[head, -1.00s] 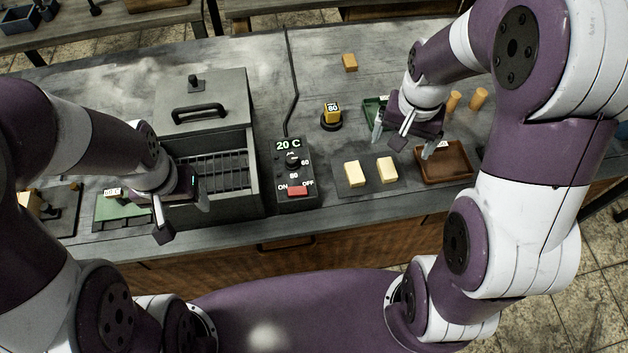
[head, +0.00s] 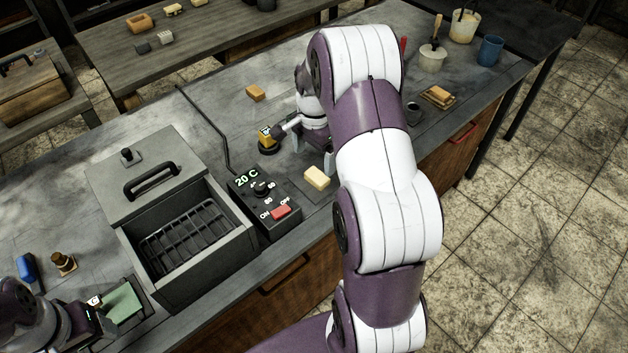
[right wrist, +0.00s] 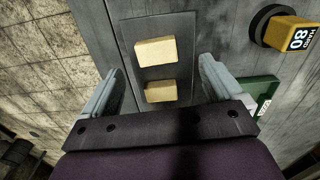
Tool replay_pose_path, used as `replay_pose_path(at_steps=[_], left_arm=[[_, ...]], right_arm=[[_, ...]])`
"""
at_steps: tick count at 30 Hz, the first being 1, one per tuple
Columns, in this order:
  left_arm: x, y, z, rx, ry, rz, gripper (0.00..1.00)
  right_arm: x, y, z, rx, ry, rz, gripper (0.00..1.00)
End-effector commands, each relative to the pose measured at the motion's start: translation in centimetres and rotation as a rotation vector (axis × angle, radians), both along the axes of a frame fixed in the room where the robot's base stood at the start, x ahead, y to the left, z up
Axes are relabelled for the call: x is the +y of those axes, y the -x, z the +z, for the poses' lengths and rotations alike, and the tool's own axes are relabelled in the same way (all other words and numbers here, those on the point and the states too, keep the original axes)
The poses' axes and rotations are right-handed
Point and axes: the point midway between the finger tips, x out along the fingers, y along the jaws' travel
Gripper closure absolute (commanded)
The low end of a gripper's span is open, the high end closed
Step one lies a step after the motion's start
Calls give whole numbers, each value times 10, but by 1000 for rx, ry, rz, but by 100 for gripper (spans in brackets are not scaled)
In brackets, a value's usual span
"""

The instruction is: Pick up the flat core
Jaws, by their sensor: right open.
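Two pale yellow cores lie side by side on a dark plate (right wrist: 182,30) in the right wrist view: one core (right wrist: 155,51) farther from the gripper's palm, the other (right wrist: 160,91) nearer it. I cannot tell for sure which one is the flat core. In the head view one core (head: 317,177) shows; my right arm hides the other. My right gripper (right wrist: 158,76) is open and empty, its fingers on either side of the cores and apart from them. In the head view it (head: 312,152) is just behind the visible core. My left gripper (head: 98,312) is by a green pad (head: 124,304); its jaws are unclear.
A control box (head: 262,202) reading 20 C and an open grey oven box (head: 185,235) stand left of the plate. A green tray (right wrist: 262,92) lies right of the gripper in the wrist view.

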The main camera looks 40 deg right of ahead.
Motion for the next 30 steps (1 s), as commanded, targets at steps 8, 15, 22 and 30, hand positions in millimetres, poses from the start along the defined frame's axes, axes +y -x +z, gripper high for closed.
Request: replay_pose_path(at_steps=[8,15,22,30], left_arm=[[0,0,3,0,0,0,32],[0,0,2,0,0,0,32],[0,0,2,0,0,0,32],[0,0,2,0,0,0,32]], right_arm=[[-4,6,-42,3,-2,0,6],[-4,5,-61,-1,1,2,6],[-4,5,-61,-1,1,2,42],[-4,5,-60,-1,1,2,68]])
